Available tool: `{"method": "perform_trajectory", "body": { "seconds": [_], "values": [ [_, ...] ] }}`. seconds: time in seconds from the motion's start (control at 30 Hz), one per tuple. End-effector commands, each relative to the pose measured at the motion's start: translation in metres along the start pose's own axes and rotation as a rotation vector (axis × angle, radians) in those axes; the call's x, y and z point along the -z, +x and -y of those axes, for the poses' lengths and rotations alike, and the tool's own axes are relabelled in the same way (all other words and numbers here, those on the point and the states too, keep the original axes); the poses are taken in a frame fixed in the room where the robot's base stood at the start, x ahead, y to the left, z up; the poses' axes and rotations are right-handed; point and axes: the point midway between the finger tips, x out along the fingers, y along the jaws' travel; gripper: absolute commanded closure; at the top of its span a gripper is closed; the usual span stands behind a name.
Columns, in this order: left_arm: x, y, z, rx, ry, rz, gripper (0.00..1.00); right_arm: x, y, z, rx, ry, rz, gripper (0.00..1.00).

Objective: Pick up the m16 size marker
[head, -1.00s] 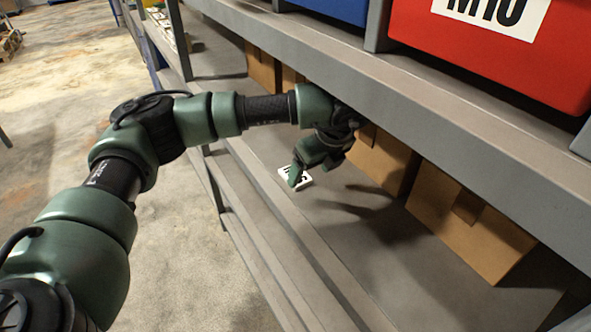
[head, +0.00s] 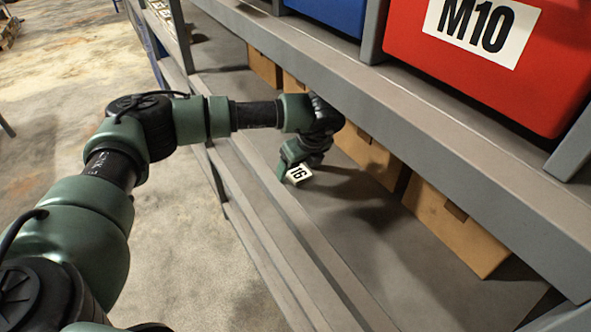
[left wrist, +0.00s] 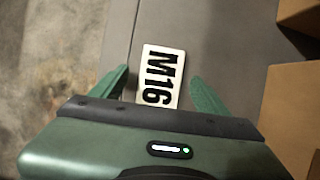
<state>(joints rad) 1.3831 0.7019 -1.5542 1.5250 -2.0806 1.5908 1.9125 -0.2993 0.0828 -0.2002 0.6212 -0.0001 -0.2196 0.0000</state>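The M16 size marker (head: 299,174) is a small white plate with black print. It is on the lower shelf near its front edge, partly covered by my left gripper (head: 290,163) in the head view. In the left wrist view the marker (left wrist: 161,75) lies between the two green fingers of the left gripper (left wrist: 160,88), with a gap on each side. The fingers are spread and not closed on it. My right gripper is not in view.
Cardboard boxes (head: 452,225) stand along the back of the lower shelf (head: 370,255). The floor at left is open.

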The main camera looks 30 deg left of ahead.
Motion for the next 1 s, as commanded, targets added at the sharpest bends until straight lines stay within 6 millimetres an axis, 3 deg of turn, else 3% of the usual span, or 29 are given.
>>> {"method": "perform_trajectory", "body": {
  "seconds": [0.03,0.2,0.23,0.53,0.73,1.0],
  "values": [
    [0.0,0.0,0.0,0.001,0.0,0.0,0.38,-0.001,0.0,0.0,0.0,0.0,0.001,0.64],
    [0.0,-0.001,0.0,0.001,0.0,0.0,0.86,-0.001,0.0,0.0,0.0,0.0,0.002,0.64],
    [0.0,-0.001,0.0,0.001,0.0,0.0,0.91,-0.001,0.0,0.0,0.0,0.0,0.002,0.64],
    [0.0,-0.001,0.0,0.002,-0.001,0.0,0.91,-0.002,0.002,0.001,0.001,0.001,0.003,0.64],
    [-0.002,-0.005,-0.003,0.004,-0.001,0.001,0.91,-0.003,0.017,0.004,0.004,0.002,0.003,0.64],
    [-0.023,-0.055,-0.002,0.007,-0.003,0.002,0.91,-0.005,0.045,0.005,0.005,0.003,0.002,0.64]
  ]
}}
